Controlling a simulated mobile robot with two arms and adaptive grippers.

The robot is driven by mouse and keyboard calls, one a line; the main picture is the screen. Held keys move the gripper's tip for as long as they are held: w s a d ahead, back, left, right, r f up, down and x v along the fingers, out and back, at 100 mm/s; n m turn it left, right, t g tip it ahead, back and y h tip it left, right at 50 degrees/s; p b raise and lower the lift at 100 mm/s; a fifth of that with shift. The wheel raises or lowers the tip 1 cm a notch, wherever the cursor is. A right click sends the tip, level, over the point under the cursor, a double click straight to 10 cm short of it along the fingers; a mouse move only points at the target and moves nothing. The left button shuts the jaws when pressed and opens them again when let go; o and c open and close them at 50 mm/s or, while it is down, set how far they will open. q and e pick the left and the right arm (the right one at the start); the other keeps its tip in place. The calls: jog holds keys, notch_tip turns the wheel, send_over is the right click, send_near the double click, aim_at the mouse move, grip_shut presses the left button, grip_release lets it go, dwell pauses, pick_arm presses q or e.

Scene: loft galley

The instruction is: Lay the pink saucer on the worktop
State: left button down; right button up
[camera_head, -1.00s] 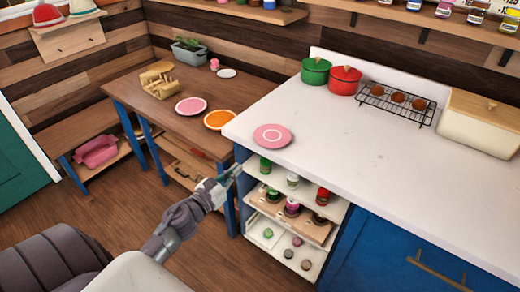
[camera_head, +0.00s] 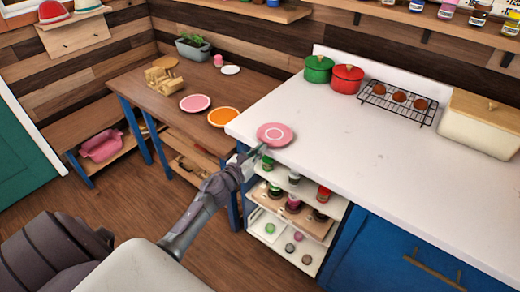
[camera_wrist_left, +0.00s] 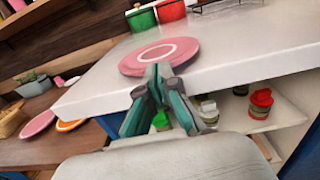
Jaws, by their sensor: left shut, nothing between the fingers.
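The pink saucer (camera_head: 275,134), with a pale ring on it, lies flat on the white worktop (camera_head: 370,165) close to its left front corner. It also shows in the left wrist view (camera_wrist_left: 160,55), just beyond my fingertips. My left gripper (camera_head: 259,151) is shut and empty at the worktop's front edge, beside the saucer's near rim. In the left wrist view, its fingertips (camera_wrist_left: 158,72) overlap the rim in the picture; I cannot tell whether they touch it. My right gripper is out of view.
A green pot (camera_head: 318,69), a red pot (camera_head: 347,78), a wire rack (camera_head: 397,103) and a cream bin (camera_head: 482,125) stand at the worktop's back. Open shelves with jars (camera_head: 294,202) are below. A wooden table (camera_head: 150,105) at left holds another pink plate (camera_head: 195,103) and an orange plate (camera_head: 223,117).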

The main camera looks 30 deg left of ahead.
aim_at(273, 136)
pick_arm(q)
jog(key=w+b, duration=0.1)
jog(key=w, duration=0.1)
jog(key=w+b, duration=0.1)
jog(key=w, duration=0.1)
jog(key=w+b, duration=0.2)
jog(key=w, duration=0.1)
jog(key=shift+d+f, duration=0.15)
jog(key=shift+f, duration=0.1)
jog(key=shift+w+r, duration=0.1)
jog(key=shift+w, duration=0.35)
jog(key=shift+r, duration=0.15)
jog(key=shift+s, duration=0.1)
